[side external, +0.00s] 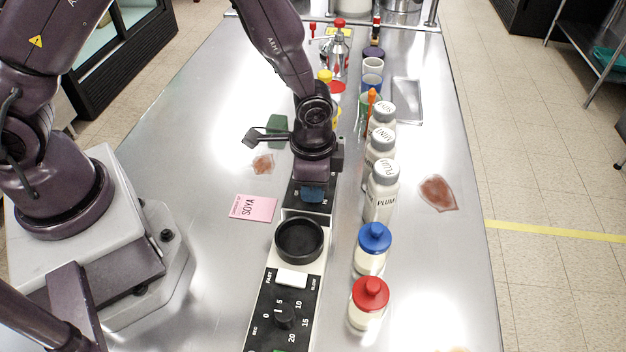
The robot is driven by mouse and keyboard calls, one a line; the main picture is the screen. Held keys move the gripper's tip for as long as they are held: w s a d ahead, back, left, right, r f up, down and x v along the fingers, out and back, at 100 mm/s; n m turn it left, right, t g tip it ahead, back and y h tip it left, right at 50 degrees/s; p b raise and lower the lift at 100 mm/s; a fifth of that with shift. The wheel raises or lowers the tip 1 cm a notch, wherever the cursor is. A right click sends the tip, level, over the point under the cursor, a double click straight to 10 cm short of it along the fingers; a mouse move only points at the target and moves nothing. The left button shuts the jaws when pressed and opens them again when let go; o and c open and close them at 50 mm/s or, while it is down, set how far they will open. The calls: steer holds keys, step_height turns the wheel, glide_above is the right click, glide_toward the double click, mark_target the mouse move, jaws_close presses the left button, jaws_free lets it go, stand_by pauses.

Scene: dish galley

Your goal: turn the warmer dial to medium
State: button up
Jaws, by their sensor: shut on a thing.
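My gripper (313,180) points down over the black panel (300,203) at the far part of the narrow control strip. It is shut on what appears to be the warmer dial, which my gripper hides. A small blue part (312,195) shows just below the gripper on this panel; I cannot tell whether it belongs to the dial. The dial's pointer and its medium mark cannot be read from here.
Nearer on the strip are a round black well (298,240), a white switch (291,278) and a numbered timer knob (285,316). Labelled shakers (382,192), a blue-capped jar (373,248) and a red-capped jar (369,301) stand right. A pink SOYA card (253,208) lies left.

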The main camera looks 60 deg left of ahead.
mark_target(295, 198)
steer(key=o, duration=0.9)
steer(key=r, duration=1.3)
steer(key=shift+s+d, duration=0.15)
steer(key=shift+d, duration=0.05)
steer(key=s+a+r+n+t, duration=0.1)
steer(key=s+a+r+n, duration=0.1)
steer(key=s+a+r, duration=0.1)
steer(key=s+a+r+n+t, duration=0.2)
steer(key=s+a+r+n, duration=0.1)
steer(key=s+r, duration=0.3)
steer(key=s+a+r+n+t, duration=0.2)
steer(key=s+a+r, duration=0.2)
steer(key=r, duration=0.3)
steer(key=shift+s+r+n, duration=0.25)
steer(key=shift+s+n, duration=0.15)
steer(key=shift+s, duration=0.25)
